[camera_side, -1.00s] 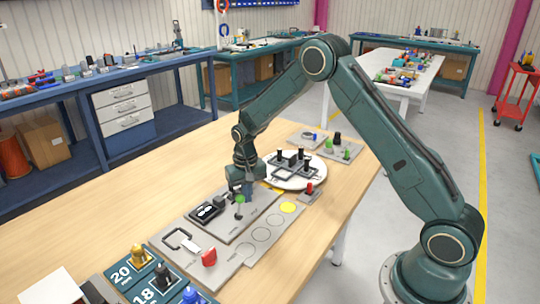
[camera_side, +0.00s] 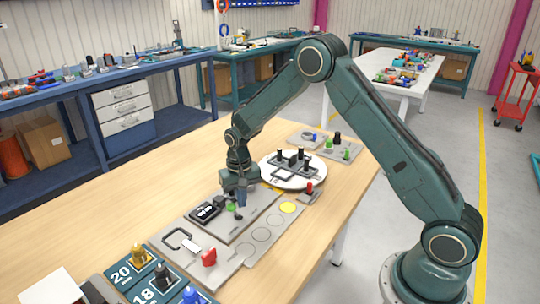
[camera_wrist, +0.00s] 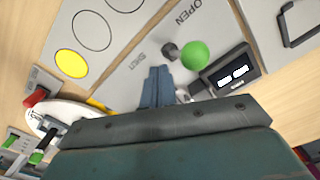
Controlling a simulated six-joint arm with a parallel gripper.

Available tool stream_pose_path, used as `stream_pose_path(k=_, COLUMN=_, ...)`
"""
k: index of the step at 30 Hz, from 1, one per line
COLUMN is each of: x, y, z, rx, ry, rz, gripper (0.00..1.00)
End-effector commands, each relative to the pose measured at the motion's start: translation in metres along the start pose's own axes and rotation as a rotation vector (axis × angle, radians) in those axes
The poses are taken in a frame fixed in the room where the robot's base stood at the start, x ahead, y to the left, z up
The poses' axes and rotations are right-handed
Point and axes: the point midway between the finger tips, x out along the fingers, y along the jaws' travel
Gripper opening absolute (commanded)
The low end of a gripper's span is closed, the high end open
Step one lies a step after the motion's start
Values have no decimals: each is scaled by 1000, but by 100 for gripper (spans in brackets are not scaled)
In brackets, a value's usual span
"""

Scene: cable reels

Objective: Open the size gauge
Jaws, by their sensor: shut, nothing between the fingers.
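The size gauge is a grey panel (camera_side: 225,228) on the table with a dark display box (camera_side: 206,210) and a lever with a green ball knob (camera_side: 231,207). In the wrist view the knob (camera_wrist: 195,55) lies between a dark round part (camera_wrist: 169,50) and the lit display (camera_wrist: 231,73). The words OPEN and SHUT are printed on the panel, with the knob on the display side of them. My gripper (camera_wrist: 158,72) is shut and empty, pointing down over the panel close beside the knob. In the side view it (camera_side: 241,203) is just behind the knob; contact cannot be told.
A round white turntable (camera_side: 272,172) with dark posts stands behind my gripper. A red knob (camera_side: 309,188) is to the right. A plate with circles, one yellow (camera_side: 288,208), lies in front. A clamp-shaped outline and a red piece (camera_side: 209,257) are nearer the camera.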

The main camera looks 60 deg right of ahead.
Motion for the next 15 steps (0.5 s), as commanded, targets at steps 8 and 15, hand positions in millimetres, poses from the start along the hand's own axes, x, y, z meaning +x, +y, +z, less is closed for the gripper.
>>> stream_pose_path(k=8, x=0, y=5, z=-3, rx=0, ry=0, rz=0, gripper=0)
stream_pose_path(k=15, x=0, y=11, z=-6, rx=1, ry=0, rz=0, gripper=0)
